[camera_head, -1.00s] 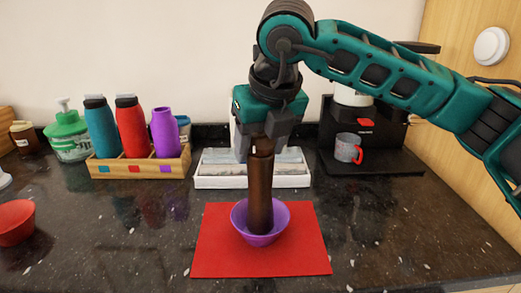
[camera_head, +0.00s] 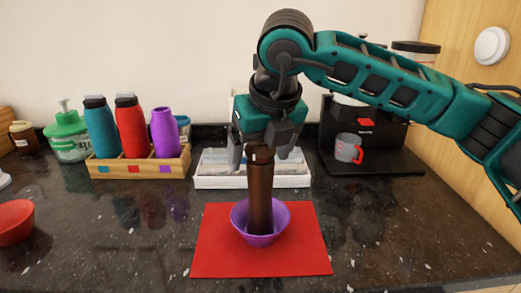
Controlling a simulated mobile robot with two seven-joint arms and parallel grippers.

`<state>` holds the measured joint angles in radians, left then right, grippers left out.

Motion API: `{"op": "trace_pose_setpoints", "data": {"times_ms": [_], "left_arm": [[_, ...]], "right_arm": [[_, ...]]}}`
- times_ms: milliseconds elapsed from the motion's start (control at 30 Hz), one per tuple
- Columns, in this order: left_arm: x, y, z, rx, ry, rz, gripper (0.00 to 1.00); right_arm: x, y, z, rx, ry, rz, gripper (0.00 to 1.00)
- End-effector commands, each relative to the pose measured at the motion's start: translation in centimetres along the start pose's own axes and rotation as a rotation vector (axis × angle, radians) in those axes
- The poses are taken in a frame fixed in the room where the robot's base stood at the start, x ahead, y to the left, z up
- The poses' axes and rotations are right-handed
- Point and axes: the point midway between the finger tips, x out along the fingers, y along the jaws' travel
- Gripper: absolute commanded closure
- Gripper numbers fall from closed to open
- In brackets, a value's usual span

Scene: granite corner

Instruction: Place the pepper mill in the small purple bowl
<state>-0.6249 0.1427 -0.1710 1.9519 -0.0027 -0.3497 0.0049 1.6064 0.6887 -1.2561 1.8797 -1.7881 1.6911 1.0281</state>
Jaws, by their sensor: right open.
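The dark brown pepper mill (camera_head: 260,195) stands nearly upright inside the small purple bowl (camera_head: 279,222). The bowl sits on a red mat (camera_head: 220,260) on the counter. My right gripper (camera_head: 259,156) is open, pointing down, with its fingers on either side of the top of the mill. The mill's lower end is hidden by the bowl's wall. My left gripper is not in view.
A wooden rack (camera_head: 140,164) with teal, red and purple bottles stands at the back left. A white tray (camera_head: 252,183) lies behind the mat. A coffee maker (camera_head: 372,165) with a mug (camera_head: 347,148) is at the back right. A red bowl (camera_head: 15,222) is at the left edge.

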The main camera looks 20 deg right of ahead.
Motion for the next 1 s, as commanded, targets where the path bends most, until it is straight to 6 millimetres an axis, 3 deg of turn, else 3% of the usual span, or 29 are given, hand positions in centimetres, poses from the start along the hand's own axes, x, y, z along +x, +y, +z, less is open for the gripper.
{"op": "trace_pose_setpoints", "data": {"times_ms": [167,600,800,1000], "left_arm": [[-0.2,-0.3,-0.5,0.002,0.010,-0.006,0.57],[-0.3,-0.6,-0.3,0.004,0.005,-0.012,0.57],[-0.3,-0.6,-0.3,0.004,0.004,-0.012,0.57],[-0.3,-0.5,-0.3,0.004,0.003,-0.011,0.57]], "right_arm": [[-1.5,0.0,0.2,0.000,-0.002,0.001,0.16],[-10.5,0.1,0.2,-0.001,-0.003,0.001,0.16],[-12.1,0.0,0.1,0.000,0.000,0.000,0.16],[-12.3,0.0,0.1,0.000,0.000,0.000,0.16]]}}
